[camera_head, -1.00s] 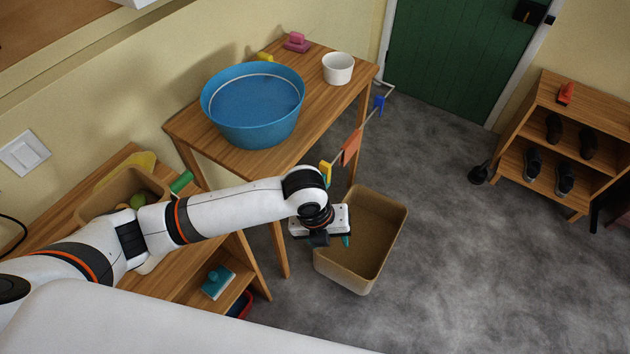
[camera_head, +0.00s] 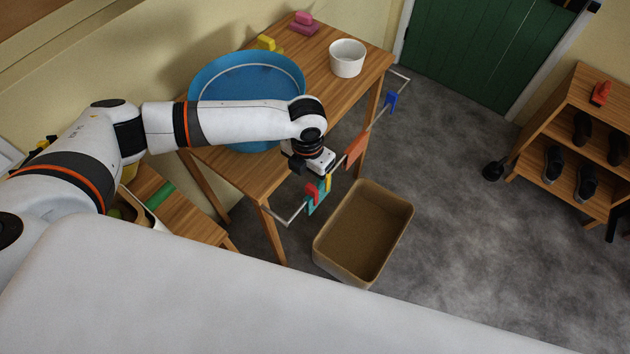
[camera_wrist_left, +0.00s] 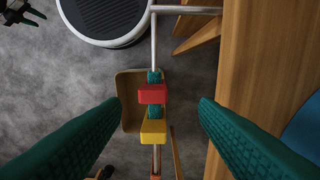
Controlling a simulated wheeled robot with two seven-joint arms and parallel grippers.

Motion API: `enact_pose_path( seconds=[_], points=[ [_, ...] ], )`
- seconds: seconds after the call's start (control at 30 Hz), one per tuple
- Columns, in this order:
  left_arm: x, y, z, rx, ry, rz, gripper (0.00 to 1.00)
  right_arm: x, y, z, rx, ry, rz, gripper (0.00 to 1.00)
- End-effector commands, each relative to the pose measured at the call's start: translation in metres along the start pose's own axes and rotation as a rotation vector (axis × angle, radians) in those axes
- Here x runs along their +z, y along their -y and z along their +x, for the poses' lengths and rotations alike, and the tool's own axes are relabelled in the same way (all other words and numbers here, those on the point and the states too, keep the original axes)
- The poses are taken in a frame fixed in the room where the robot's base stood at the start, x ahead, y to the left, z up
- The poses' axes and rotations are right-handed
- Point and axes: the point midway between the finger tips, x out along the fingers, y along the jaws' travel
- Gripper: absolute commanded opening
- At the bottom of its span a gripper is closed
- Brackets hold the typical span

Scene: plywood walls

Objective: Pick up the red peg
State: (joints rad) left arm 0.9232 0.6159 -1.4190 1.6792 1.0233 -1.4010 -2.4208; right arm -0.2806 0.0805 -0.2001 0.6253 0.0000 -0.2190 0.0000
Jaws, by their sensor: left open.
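The red peg (camera_head: 312,191) sits on the thin rail along the wooden table's front side. In the left wrist view, the red peg (camera_wrist_left: 152,94) is beside a yellow peg (camera_wrist_left: 153,131), with a teal piece (camera_wrist_left: 153,76) on its other side. My left gripper (camera_head: 314,172) is above the rail by the pegs. Its green fingers (camera_wrist_left: 160,104) are wide open and empty, one on each side of the rail, with the pegs showing between them. A dark gripper, apparently my right one (camera_wrist_left: 22,12), shows small in the top left corner; its jaws are unclear.
An orange cloth (camera_head: 356,150) and a blue peg (camera_head: 391,100) are farther along the rail. A tan bin (camera_head: 404,222) stands on the floor below. The table (camera_head: 330,95) bears a blue tub (camera_head: 245,72) and a white bowl (camera_head: 347,60). A shoe shelf (camera_head: 560,125) stands right.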

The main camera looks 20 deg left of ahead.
Motion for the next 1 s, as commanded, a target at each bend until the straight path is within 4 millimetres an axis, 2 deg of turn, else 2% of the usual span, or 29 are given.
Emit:
enact_pose_path(
  seconds=[0.13, 0.27, 0.47, 0.6, 0.73, 1.0],
  points=[
    [0.001, -0.001, 0.027, 0.000, 0.004, -0.002, 0.55, -0.021, -0.005, -0.007, 0.007, -0.030, 0.000, 0.36],
    [0.000, -0.001, 0.044, 0.000, 0.001, -0.001, 0.55, -0.030, -0.007, -0.009, 0.009, -0.045, 0.000, 0.36],
    [-0.001, -0.003, 0.057, 0.000, 0.001, -0.001, 0.55, -0.023, -0.006, -0.012, 0.007, -0.036, 0.000, 0.36],
    [-0.004, -0.006, 0.076, -0.001, 0.002, -0.001, 0.55, -0.012, -0.004, -0.018, 0.006, -0.020, 0.000, 0.36],
    [-0.005, -0.006, 0.095, -0.001, 0.002, -0.002, 0.55, -0.010, -0.004, -0.018, 0.005, -0.017, 0.000, 0.36],
    [-0.005, -0.006, 0.102, 0.000, -0.001, 0.000, 0.55, -0.012, -0.004, -0.018, 0.005, -0.020, 0.001, 0.36]
  ],
)
